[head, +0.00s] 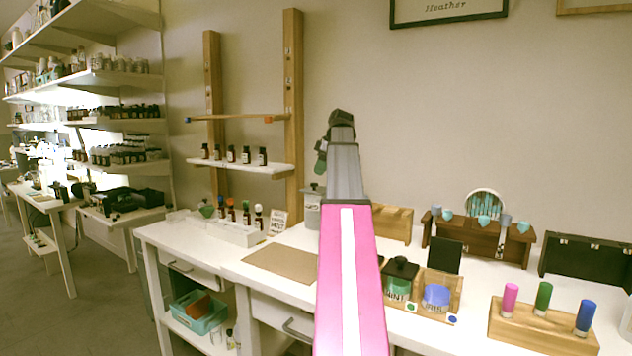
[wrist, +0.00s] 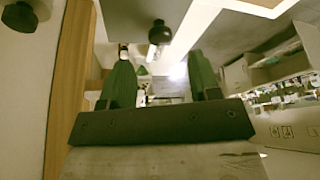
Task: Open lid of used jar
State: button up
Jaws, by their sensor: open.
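A grey canister (head: 312,212) with a knobbed lid stands at the back of the white table (head: 215,262), partly hidden behind my pink and grey arm. Its lid looks closed. I cannot tell for certain that it is the used jar. My gripper (head: 322,158) is raised above the canister, apart from it. In the wrist view my gripper (wrist: 160,62) has its two green fingers spread wide, with nothing held between them. A dark round knob-like shape (wrist: 160,34) shows beyond the fingers; I cannot tell what it belongs to.
A wooden tray (head: 460,290) holds a green jar (head: 398,287) under a black lid and a blue jar (head: 437,296). A wooden block (head: 540,328) holds pink, green and blue capped bottles. A wall shelf (head: 240,168) with small bottles is left of the gripper. A brown mat (head: 282,263) is bare.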

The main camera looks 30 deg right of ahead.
jog(key=shift+x, duration=2.6)
